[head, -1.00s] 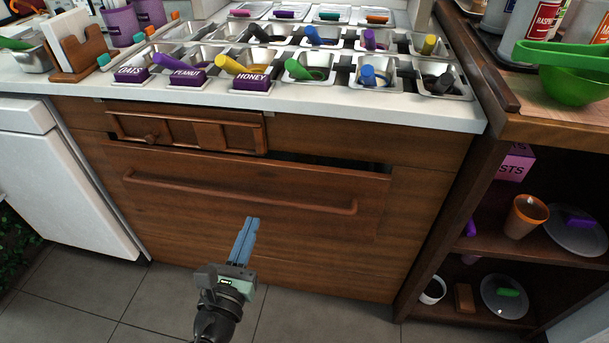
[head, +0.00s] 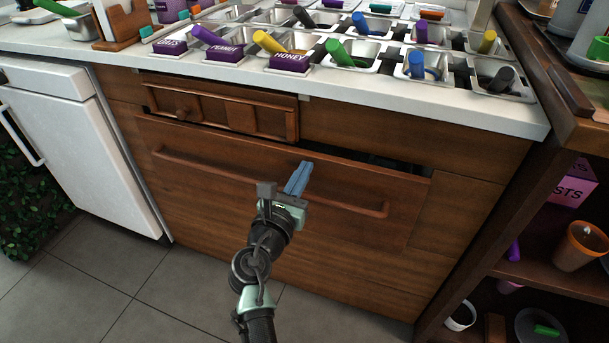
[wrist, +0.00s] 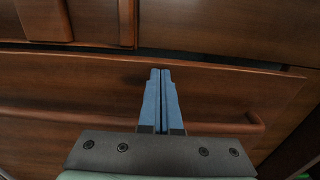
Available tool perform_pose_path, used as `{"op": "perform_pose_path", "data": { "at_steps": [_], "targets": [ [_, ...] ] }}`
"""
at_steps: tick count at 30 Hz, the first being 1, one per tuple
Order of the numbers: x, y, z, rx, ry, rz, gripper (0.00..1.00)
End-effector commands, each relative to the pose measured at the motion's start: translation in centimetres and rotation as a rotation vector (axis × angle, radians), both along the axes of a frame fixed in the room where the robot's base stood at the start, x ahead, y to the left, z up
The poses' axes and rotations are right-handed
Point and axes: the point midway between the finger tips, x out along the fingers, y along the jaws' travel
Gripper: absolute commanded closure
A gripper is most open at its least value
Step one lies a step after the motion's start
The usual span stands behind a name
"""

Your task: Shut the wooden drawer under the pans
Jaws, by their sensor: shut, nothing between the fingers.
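The wide wooden drawer (head: 225,150) is under the counter of pans (head: 349,56). Its front stands out from the cabinet, with a dark gap along the top edge, widest at the right. A long wooden bar handle (head: 190,161) runs across it. My gripper (head: 305,166) has its blue fingers together and empty, in front of the drawer's upper front near the handle's middle. In the wrist view the fingertips (wrist: 161,73) point at the drawer front (wrist: 215,98), over the handle line. I cannot tell whether they touch it.
A smaller panelled wooden drawer front (head: 220,108) with a knob sits above, at the left. A white appliance (head: 85,150) stands at the left. A dark shelf unit (head: 520,270) with a cup (head: 580,245) stands at the right. The grey tile floor (head: 110,290) is clear.

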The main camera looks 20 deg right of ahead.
Motion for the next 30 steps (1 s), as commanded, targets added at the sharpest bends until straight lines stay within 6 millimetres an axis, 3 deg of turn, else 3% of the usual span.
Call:
{"op": "perform_pose_path", "data": {
  "at_steps": [15,24,30],
  "targets": [
    [0.8,-0.6,0.0,0.000,0.000,0.000,1.00],
    [3.9,-2.8,-0.1,0.000,-0.002,-0.001,1.00],
    [4.7,-3.4,0.2,-0.001,-0.002,0.001,1.00]
  ]
}}
